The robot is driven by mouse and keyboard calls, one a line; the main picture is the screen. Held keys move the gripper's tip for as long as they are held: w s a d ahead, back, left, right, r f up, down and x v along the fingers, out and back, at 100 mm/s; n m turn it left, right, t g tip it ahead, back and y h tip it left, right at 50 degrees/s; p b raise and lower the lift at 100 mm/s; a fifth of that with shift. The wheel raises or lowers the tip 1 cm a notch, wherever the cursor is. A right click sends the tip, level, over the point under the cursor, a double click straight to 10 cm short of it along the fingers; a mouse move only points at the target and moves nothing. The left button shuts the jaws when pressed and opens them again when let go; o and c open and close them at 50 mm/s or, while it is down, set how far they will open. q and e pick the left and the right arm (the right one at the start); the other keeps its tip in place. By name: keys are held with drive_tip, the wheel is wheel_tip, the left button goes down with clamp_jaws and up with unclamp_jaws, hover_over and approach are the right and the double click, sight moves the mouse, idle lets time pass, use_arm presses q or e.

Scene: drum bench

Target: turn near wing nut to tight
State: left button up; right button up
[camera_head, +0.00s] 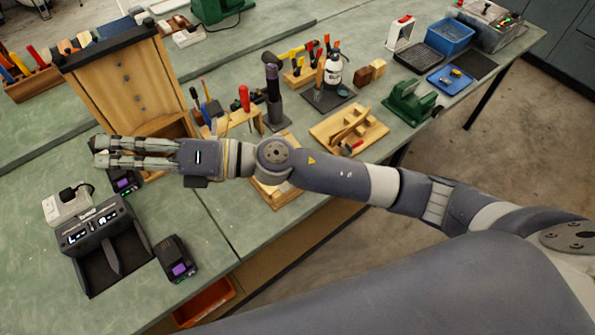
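My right gripper (98,152) reaches in from the right, low in front of a tilted wooden panel with a dark top edge (125,80). Its two fingers point left and run nearly parallel, with a narrow gap between them. I see nothing held between them. Several small dark fittings sit along the middle of the panel, too small to name. I cannot make out the near wing nut; the gripper and wrist cover the panel's lower part. My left gripper is not in view.
A dark charger (105,245) and a battery pack (175,258) lie below the gripper. A red-handled screwdriver (244,98) stands in a wooden holder right of the panel. A green vise (410,102) and blue bin (450,37) are farther right. Bare bench lies left of the charger.

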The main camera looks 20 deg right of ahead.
drive_tip(key=s+d+f+n+g+h, duration=0.2)
drive_tip(key=f+n+g+h, duration=0.2)
drive_tip(key=f+n, duration=0.25)
drive_tip(key=s+d+f+n+g+h, duration=0.1)
drive_tip(key=d+f+n+g+h, duration=0.15)
drive_tip(key=f+n, duration=0.35)
drive_tip(key=w+d+f+n+t+h, duration=0.1)
drive_tip(key=w+d+f+h, duration=0.25)
drive_tip(key=d, duration=0.55)
drive_tip(key=w+d+f+n+h+p, duration=0.1)
drive_tip(key=w+d+f+h, duration=0.3)
drive_tip(key=d, duration=0.5)
drive_tip(key=w+d+f+n+t+h, duration=0.1)
drive_tip(key=w+d+f+h, duration=0.15)
drive_tip(key=d+h, duration=0.5)
drive_tip(key=shift+g+y, duration=0.25)
drive_tip(key=shift+y, duration=0.6)
drive_tip(key=f+p, duration=0.1)
drive_tip(key=f, duration=0.1)
drive_tip(key=f+p, duration=0.1)
drive_tip(key=f, duration=0.2)
drive_tip(key=d+f+p, duration=0.1)
drive_tip(key=f, duration=0.1)
drive_tip(key=shift+w+f, duration=0.3)
drive_tip(key=shift+f, duration=0.1)
drive_tip(key=shift+a+f, duration=0.1)
drive_tip(key=shift+f, duration=0.55)
